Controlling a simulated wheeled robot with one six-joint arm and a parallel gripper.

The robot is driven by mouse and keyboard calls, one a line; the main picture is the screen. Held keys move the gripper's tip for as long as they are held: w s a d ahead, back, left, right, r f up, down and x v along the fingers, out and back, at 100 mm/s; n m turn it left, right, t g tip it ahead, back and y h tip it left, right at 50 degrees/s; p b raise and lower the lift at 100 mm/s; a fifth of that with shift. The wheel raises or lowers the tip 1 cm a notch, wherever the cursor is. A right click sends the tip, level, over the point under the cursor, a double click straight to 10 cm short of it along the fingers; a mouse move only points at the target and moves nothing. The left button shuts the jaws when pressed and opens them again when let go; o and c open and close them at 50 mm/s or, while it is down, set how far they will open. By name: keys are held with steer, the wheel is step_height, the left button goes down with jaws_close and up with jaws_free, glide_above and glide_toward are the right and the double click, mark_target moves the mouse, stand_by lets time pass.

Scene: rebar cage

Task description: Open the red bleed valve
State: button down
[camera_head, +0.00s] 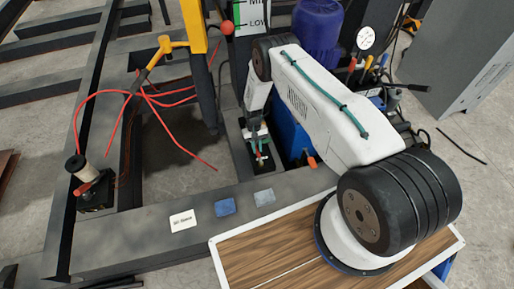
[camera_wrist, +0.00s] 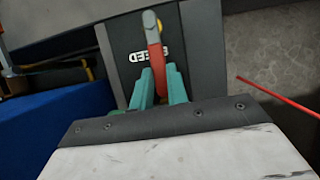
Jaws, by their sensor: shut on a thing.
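The red bleed valve handle (camera_wrist: 153,50) stands over a dark plate (camera_wrist: 122,62) with partly covered lettering that looks like "BLEED". A small yellow-brass part shows at the handle's far end. My gripper (camera_wrist: 158,82) has teal fingers on both sides of the handle and is shut on its near part. The near end of the handle is hidden between the fingers. In the head view, my gripper (camera_head: 258,146) reaches down to a dark plate on the steel frame, and the valve is small and mostly covered there.
A blue unit (camera_head: 293,135) with an orange-red lever (camera_head: 311,162) stands just right of my gripper. A yellow post (camera_head: 194,25) and red hoses (camera_head: 165,100) lie left. A pressure gauge (camera_head: 365,38) is at the back right. Cards lie on the front beam (camera_head: 145,240).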

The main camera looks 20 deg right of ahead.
steer(key=c, duration=1.4)
jaws_free()
steer(key=shift+o, duration=0.2)
steer(key=v, duration=0.8)
steer(key=shift+f, duration=0.1)
